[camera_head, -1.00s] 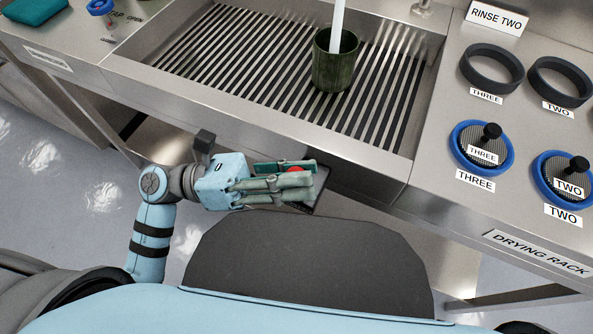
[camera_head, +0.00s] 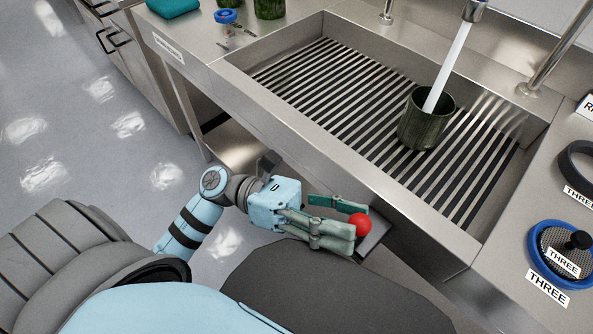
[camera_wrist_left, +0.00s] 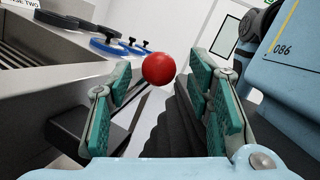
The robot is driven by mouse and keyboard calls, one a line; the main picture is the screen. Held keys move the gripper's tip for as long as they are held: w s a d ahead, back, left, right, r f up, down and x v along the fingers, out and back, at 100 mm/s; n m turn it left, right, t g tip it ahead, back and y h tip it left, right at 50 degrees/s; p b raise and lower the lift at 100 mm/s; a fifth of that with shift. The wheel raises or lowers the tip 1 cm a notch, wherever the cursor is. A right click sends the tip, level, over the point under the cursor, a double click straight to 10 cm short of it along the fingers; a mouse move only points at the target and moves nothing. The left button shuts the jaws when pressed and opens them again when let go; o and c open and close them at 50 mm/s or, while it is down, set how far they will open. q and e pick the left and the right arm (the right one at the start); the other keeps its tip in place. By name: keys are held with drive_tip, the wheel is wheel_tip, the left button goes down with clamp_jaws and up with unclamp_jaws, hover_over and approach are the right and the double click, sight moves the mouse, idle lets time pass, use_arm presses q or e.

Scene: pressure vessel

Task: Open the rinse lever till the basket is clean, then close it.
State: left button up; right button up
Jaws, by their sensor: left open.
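The rinse lever's red ball knob (camera_head: 358,224) is at the front of the sink, below its rim. My left gripper (camera_head: 346,222) is open, with the knob between its fingertips. In the left wrist view the knob (camera_wrist_left: 158,69) shows between the spread teal finger pads, with visible gaps on both sides. A white stream of water (camera_head: 448,70) runs from the tap into a dark green basket (camera_head: 425,122), which stands upright on the slatted sink grate (camera_head: 345,95). The basket's inside is mostly hidden. My right gripper is out of view.
A blue-rimmed mesh lid labelled THREE (camera_head: 565,255) and a black ring (camera_head: 580,165) are on the right counter. Green containers (camera_head: 270,8) and a teal cloth (camera_head: 172,7) are at the back left. The sink's front wall is close to my left gripper.

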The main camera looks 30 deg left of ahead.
use_arm(q)
drive_tip(key=v, duration=0.9)
drive_tip(key=shift+a, duration=0.4)
